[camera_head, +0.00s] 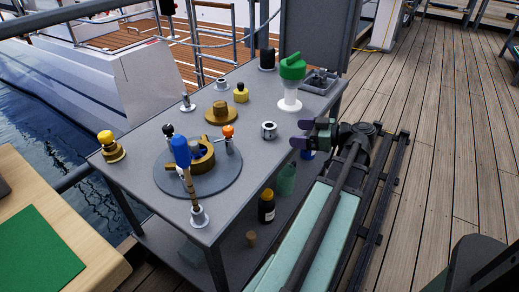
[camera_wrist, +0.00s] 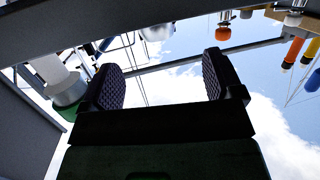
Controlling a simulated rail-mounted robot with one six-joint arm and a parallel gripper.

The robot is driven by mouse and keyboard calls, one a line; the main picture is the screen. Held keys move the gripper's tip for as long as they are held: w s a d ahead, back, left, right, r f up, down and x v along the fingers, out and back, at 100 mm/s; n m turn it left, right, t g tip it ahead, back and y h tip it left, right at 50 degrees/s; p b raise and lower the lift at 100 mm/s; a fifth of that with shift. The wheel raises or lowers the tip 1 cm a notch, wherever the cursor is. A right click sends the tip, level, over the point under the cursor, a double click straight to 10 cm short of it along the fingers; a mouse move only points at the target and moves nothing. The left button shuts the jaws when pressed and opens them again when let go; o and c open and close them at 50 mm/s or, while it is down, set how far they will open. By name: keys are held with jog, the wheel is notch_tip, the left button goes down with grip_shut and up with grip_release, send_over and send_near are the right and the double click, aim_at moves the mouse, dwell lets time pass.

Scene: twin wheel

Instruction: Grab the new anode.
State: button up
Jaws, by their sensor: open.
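Two silver collars that could be the new anode are on the grey table (camera_head: 205,214); I cannot tell which is the new one. One collar (camera_head: 269,130) is near the table's right edge, the other (camera_head: 222,84) farther back. My gripper (camera_head: 302,134) is open and empty, just off the right edge, its two dark fingers apart and facing the nearer collar. In the wrist view the gripper (camera_wrist: 163,72) shows a clear gap, with a silver rounded thing (camera_wrist: 157,33) beyond it, probably that collar. The wrist picture looks upside down.
A green-topped white post (camera_head: 291,72) stands behind my gripper. A blue-handled brush (camera_head: 182,152), a brass ring (camera_head: 199,157) and an orange-topped tool (camera_head: 229,133) crowd the round plate (camera_head: 175,187) left of the collar. A brass flange (camera_head: 221,115) stands farther back.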

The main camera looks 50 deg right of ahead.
aim_at(276, 127)
jog(key=x, duration=0.3)
jog(key=b+x, duration=0.1)
jog(key=x, duration=0.3)
jog(key=b+x, duration=0.1)
jog(key=x, duration=0.2)
jog(key=shift+w+d+f, duration=0.1)
jog(key=shift+w+d, duration=0.05)
jog(key=shift+w, duration=0.25)
jog(key=c, duration=1.2)
jog(key=shift+r+p, duration=0.45)
jog(key=shift+r, duration=0.05)
jog(key=f+v, duration=0.1)
jog(key=v, duration=0.5)
jog(key=f+v, duration=0.1)
jog(key=v, duration=0.5)
jog(key=f+v, duration=0.1)
jog(key=v, duration=0.5)
jog(key=shift+s, duration=0.25)
